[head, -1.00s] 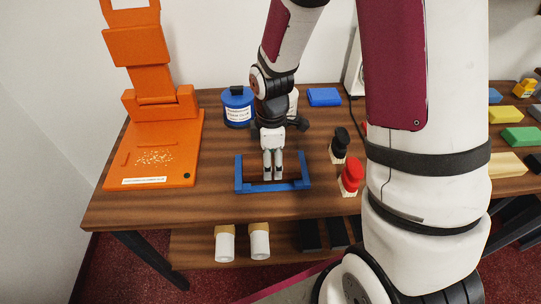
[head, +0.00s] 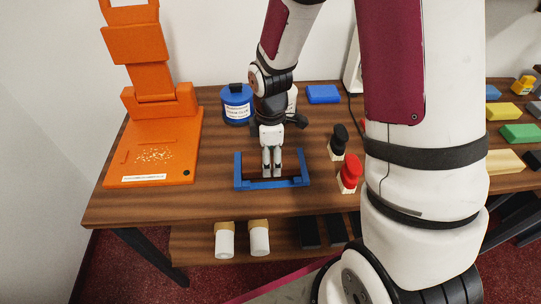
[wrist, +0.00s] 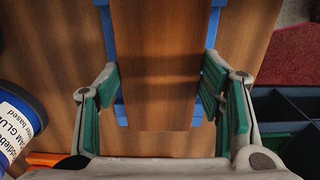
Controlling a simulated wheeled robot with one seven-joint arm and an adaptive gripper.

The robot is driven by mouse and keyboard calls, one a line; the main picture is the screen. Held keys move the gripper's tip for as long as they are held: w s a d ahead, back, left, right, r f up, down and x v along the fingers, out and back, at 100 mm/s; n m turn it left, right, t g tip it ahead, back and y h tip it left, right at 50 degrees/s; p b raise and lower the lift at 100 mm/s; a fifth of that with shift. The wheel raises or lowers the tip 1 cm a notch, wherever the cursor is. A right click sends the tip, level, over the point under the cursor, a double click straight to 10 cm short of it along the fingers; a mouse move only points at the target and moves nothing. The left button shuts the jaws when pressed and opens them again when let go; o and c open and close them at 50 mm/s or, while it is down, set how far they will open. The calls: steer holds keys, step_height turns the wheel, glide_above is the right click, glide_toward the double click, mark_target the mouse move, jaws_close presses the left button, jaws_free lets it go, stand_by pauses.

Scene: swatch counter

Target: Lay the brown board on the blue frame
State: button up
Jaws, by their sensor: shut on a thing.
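The brown board (wrist: 160,65) lies lengthwise between my fingers in the wrist view. My gripper (head: 271,176) is shut on it, with green finger pads (wrist: 165,100) along its two long sides. The blue frame (head: 272,185) rests on the table under my gripper, with an upright post at each side. In the head view the board shows as a dark strip between these posts. In the wrist view blue parts of the frame (wrist: 213,75) show on both sides of the board, beneath it. Whether the board touches the frame I cannot tell.
A blue glue jar (head: 237,105) stands behind the frame to the left. An orange device (head: 152,150) is farther left. A black-topped stamp (head: 339,142) and a red-topped stamp (head: 349,174) stand close to the right. A blue block (head: 323,94) lies at the back.

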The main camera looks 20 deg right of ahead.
steer(key=shift+f, duration=0.6)
stand_by(1.1)
steer(key=o, duration=1.4)
steer(key=shift+c, duration=0.2)
steer(key=s+r+m+t, duration=0.1)
steer(key=s+r+m, duration=0.25)
steer(key=r, duration=0.75)
steer(key=s+r+m+t, duration=0.1)
steer(key=s+r+m, duration=0.25)
steer(key=r, duration=0.75)
steer(key=s+r+m+t, duration=0.1)
steer(key=s+r+m, duration=0.1)
steer(key=s, duration=0.3)
steer(key=s+r+m+t, duration=0.1)
steer(key=s+r+m, duration=0.1)
steer(key=s+m, duration=0.3)
steer(key=shift+s+d+r, duration=0.15)
steer(key=shift+s+r, duration=0.25)
steer(key=shift+s, duration=0.2)
